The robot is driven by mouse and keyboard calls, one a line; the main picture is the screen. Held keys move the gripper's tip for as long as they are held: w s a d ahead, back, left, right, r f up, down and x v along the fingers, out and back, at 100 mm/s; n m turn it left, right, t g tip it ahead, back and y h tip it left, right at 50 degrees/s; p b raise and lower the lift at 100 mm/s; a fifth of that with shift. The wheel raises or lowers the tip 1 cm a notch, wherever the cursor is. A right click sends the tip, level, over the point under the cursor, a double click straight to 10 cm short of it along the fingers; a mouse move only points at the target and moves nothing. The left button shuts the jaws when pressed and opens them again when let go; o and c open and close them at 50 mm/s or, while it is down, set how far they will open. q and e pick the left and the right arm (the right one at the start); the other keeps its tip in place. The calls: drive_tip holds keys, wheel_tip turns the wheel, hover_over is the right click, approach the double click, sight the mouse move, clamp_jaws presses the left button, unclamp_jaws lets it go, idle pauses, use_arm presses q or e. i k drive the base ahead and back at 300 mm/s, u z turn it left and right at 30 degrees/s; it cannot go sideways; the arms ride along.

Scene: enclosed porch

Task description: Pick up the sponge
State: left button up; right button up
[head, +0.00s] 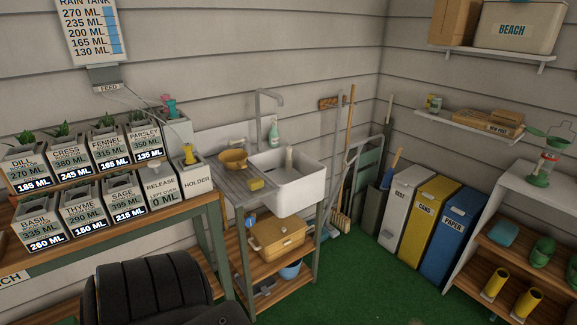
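A small yellow block that looks like the sponge (256,184) lies on the ribbed draining board (232,178), just left of the white sink basin (293,195). It shows clearly and nothing covers it. A yellow-brown bowl with a handle (233,159) sits behind it on the board. Neither of my grippers shows in the head view, so I cannot see what they hold.
Left of the sink, a bench (130,243) carries several labelled planter boxes. A tap (268,98) and a green bottle (274,132) stand behind the basin. Bins (410,222) and brooms stand right of the sink. Green floor (355,280) is clear in front.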

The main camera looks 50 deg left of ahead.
sight(255, 183)
drive_tip(key=u, duration=0.05)
drive_tip(key=i, duration=1.95)
drive_tip(key=u, duration=1.05)
drive_tip(key=i, duration=1)
drive_tip(key=u, duration=1.4)
drive_tip(key=i, duration=0.55)
drive_tip(key=u, duration=0.45)
